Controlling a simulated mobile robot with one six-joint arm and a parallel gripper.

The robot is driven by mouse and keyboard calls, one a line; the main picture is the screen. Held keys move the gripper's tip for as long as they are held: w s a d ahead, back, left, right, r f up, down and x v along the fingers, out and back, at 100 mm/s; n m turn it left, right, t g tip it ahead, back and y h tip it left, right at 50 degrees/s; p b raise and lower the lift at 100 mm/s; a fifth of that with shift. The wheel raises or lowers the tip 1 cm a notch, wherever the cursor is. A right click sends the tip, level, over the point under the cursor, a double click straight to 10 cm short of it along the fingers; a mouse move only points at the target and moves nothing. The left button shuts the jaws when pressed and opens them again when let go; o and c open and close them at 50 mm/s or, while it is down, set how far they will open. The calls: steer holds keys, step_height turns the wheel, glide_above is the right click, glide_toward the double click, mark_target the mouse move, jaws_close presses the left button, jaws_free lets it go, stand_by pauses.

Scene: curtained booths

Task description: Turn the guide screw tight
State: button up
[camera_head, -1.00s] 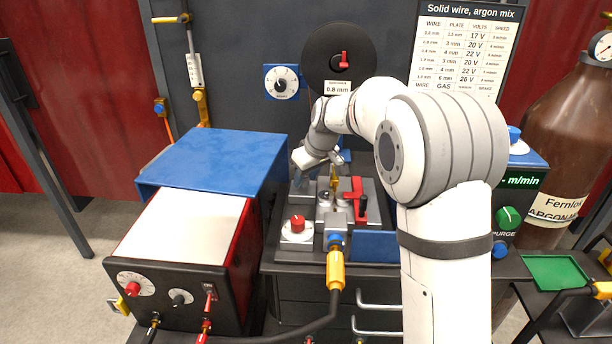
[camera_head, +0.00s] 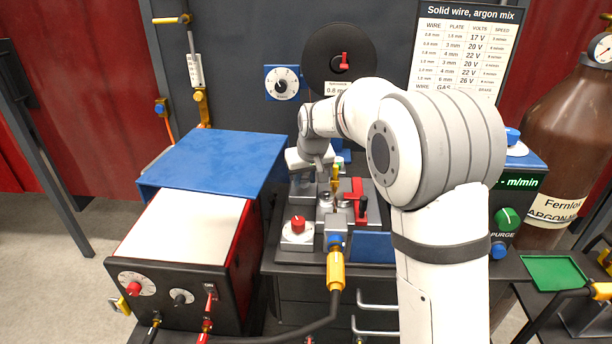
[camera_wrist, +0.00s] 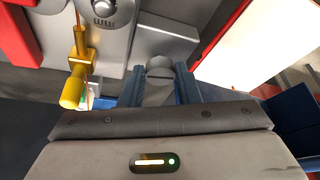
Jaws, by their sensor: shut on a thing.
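My gripper (camera_wrist: 160,70) shows in the wrist view with its two blue fingers either side of a grey, round-topped part, which I take to be the guide screw (camera_wrist: 159,90). The fingers are shut on it, beside a grey block. In the head view my gripper (camera_head: 309,166) points down at the back left of the wire feed unit (camera_head: 297,238). The screw cannot be made out there, behind the gripper and the grey parts.
A brass-yellow guide (camera_wrist: 74,75) stands close to the left of my fingers in the wrist view. A red lever (camera_head: 358,196) and a red knob (camera_head: 298,224) sit on the feed unit. The blue-topped welder (camera_head: 215,160) stands left, the brown gas bottle (camera_head: 560,130) right.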

steer(key=shift+m, duration=0.3)
steer(key=o, duration=1)
steer(key=v, duration=0.8)
steer(key=shift+a, duration=0.1)
